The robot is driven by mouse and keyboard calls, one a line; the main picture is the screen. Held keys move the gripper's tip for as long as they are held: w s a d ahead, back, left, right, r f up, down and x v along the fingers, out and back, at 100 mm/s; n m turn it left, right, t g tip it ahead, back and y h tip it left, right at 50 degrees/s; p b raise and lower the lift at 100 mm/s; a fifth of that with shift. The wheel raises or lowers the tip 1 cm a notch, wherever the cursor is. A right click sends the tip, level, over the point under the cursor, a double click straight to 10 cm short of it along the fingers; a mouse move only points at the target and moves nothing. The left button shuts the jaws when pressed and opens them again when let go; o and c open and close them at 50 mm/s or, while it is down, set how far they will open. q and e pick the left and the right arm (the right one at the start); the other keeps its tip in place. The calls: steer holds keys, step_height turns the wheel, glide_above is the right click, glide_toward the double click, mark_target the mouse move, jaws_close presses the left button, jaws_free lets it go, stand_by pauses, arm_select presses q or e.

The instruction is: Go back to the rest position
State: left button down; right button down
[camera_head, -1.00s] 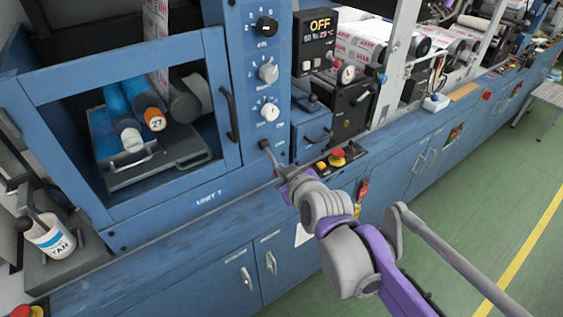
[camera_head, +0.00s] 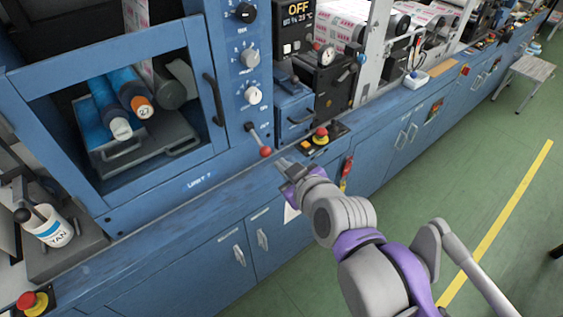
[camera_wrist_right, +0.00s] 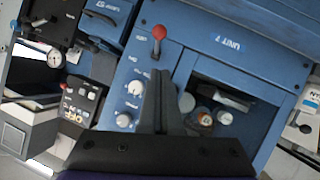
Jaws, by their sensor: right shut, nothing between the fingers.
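My right gripper (camera_head: 284,168) is at the front edge of the blue machine, just right of and below a lever with a red ball knob (camera_head: 265,152). Its fingers are together with nothing between them, and a gap shows between them and the knob. In the right wrist view the shut fingers (camera_wrist_right: 161,75) point at the blue panel, with the red knob (camera_wrist_right: 159,32) beyond their tips. My left gripper is not in view.
The blue ledge (camera_head: 170,214) runs along the front. A red emergency button (camera_head: 320,134) sits right of the lever, another (camera_head: 27,300) at bottom left. A white can (camera_head: 50,228) stands left. A stool (camera_head: 528,72) stands on open green floor (camera_head: 470,170).

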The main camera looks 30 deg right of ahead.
stand_by(0.4)
steer(key=s+a+f+g+p, duration=0.1)
steer(key=s+a+f+g, duration=0.1)
steer(key=f, duration=0.3)
steer(key=s+a+f+m+g+y+p, duration=0.1)
steer(key=s+a+f+g, duration=0.1)
steer(key=f, duration=0.3)
steer(key=s+a+f+g+y+p, duration=0.1)
steer(key=s+a+f+g, duration=0.2)
steer(key=s+f, duration=0.1)
steer(key=shift+s+a+f+m+p, duration=0.3)
steer(key=shift+s+f+m+p, duration=0.1)
steer(key=shift+f, duration=0.25)
